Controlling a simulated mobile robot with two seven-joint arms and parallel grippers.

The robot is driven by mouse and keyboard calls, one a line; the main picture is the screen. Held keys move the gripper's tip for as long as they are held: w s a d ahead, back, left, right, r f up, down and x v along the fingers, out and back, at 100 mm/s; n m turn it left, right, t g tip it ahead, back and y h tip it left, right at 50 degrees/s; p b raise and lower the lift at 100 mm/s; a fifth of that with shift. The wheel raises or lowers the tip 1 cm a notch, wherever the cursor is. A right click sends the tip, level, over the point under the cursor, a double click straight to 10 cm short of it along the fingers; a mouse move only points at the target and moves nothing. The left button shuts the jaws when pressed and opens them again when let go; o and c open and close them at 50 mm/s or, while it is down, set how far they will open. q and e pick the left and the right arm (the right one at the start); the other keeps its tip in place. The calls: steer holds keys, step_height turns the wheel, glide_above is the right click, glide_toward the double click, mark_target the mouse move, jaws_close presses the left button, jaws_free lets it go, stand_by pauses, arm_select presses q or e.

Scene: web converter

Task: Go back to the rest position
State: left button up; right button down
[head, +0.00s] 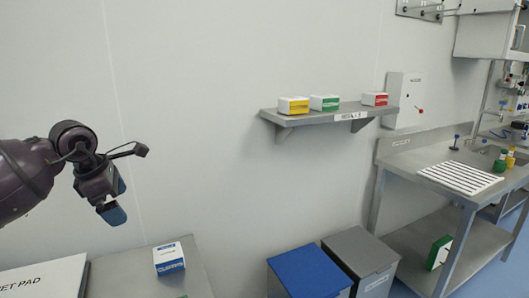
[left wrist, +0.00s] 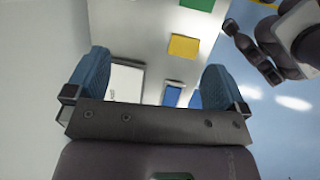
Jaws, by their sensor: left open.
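My left gripper (head: 117,200) is at the left of the head view, in front of the bare wall and above the bench end. It points downward, and its blue fingertips show. In the left wrist view the two blue fingers of the left gripper (left wrist: 152,84) stand wide apart with nothing held between them. Dark parts of another arm of mine show at the upper right of that view, but no right fingers can be made out. The right gripper is not in the head view.
A blue-and-white box (head: 169,259) and a white pad (head: 45,279) lie below the left gripper. A wall shelf (head: 335,118) holds yellow, green and red boxes. Blue (head: 308,272) and grey (head: 360,252) lidded bins stand below. A steel bench (head: 405,169) is at right.

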arm_select(q)
steer(key=s+d+f+n+t+h, duration=0.2)
steer(key=s+d+n+h, duration=0.15)
steer(key=d+h, duration=0.5)
steer(key=s+d+f+n+t+h, duration=0.2)
steer(key=s+d+n+t+h, duration=0.15)
steer(key=d+h, duration=0.5)
steer(key=s+a+f+n+t+y, duration=0.5)
steer(key=n+y, duration=0.6)
steer(key=n, duration=0.6)
steer(key=s+a+f+n+t+y, duration=0.25)
steer(key=a+f+n+y, duration=0.6)
steer(key=n, duration=0.75)
steer(key=s+d+f+n+g, duration=0.1)
steer(key=s+f+n+g, duration=0.45)
steer(key=s, duration=0.55)
steer(key=s+d+f+n+g, duration=0.1)
steer(key=s+f+n+g, duration=0.2)
steer(key=s+f+g, duration=0.6)
steer(key=w+f+t+b, duration=0.5)
steer(key=f+t, duration=0.4)
steer(key=f, duration=0.2)
steer(key=shift+f+m, duration=0.35)
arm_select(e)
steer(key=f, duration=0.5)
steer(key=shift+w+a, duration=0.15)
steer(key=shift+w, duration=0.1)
